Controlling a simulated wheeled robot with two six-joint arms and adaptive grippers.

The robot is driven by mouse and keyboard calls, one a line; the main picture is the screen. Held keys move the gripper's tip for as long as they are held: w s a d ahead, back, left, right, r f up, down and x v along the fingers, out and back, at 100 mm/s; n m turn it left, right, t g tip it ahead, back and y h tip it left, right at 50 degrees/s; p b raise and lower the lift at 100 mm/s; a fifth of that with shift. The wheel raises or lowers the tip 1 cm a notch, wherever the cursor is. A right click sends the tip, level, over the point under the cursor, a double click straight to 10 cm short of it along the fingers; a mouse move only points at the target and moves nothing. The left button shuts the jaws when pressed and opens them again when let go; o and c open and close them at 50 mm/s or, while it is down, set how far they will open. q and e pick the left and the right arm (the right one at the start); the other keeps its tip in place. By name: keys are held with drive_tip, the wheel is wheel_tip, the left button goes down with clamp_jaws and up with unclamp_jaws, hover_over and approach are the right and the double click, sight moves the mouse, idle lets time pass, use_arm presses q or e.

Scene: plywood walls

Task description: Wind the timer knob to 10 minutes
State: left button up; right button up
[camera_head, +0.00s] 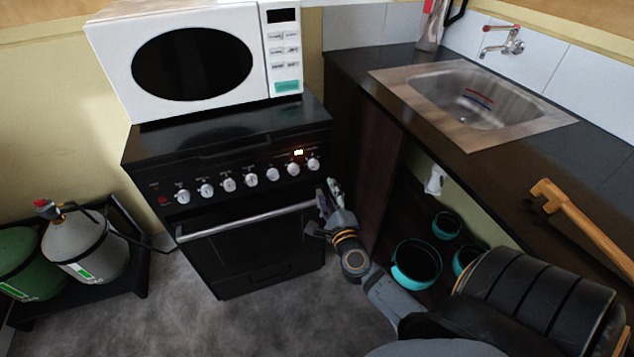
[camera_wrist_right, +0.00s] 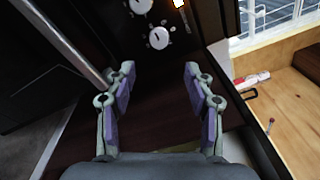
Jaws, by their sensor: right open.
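The black stove (camera_head: 250,255) has a row of several white knobs along its front panel. Which knob is the timer I cannot tell, since the markings are too small to read. The rightmost knob (camera_head: 313,164) sits just right of and below a small lit orange display (camera_head: 298,152). My right gripper (camera_head: 328,192) is open and empty, below and slightly right of that knob and apart from it. In the right wrist view, a white knob (camera_wrist_right: 159,38) with a dark pointer line shows beyond the open fingertips (camera_wrist_right: 160,76). My left gripper is not in view.
The oven door handle (camera_head: 250,219) runs left of my right gripper. A white microwave (camera_head: 190,60) stands on the stove. The dark counter with a sink (camera_head: 550,122) is at right, above teal pots (camera_head: 416,264). Gas cylinders (camera_head: 88,247) stand at left.

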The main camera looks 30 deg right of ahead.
sight(314, 167)
drive_tip(key=shift+m, duration=0.7)
drive_tip(key=x, duration=0.9)
drive_tip(key=shift+w+a, duration=0.15)
drive_tip(key=shift+w, duration=0.55)
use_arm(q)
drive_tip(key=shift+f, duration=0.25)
use_arm(e)
clamp_jaws()
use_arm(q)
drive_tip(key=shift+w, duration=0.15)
